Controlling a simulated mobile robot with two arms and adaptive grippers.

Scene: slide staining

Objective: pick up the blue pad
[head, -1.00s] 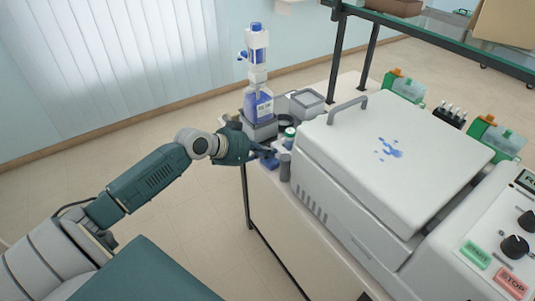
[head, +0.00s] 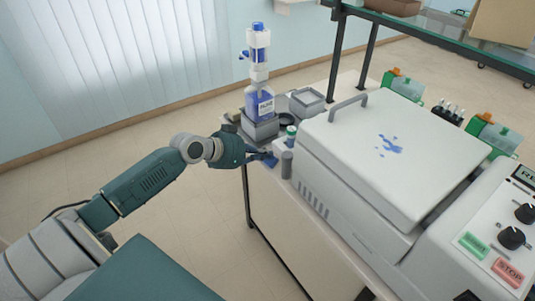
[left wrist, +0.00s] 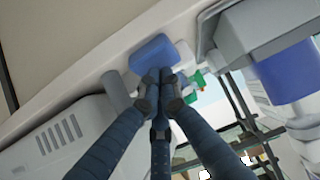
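The blue pad (head: 270,160) is at the left end of the bench, in front of the small grey cylinder. In the left wrist view the pad (left wrist: 153,52) is a rounded blue block at the fingertips. My left gripper (head: 262,156) reaches it from the left. In the left wrist view its fingers (left wrist: 160,77) converge closely at the pad's near edge and look shut on it. The fingertips hide that edge. Whether the pad is clear of the surface cannot be told. My right gripper is not in view.
A blue-labelled dispenser bottle (head: 260,100) stands just behind the gripper. A green-capped vial (head: 291,133) and a grey cylinder (head: 286,164) stand close beside the pad. A big white machine (head: 385,155) fills the right. The floor left of the bench is clear.

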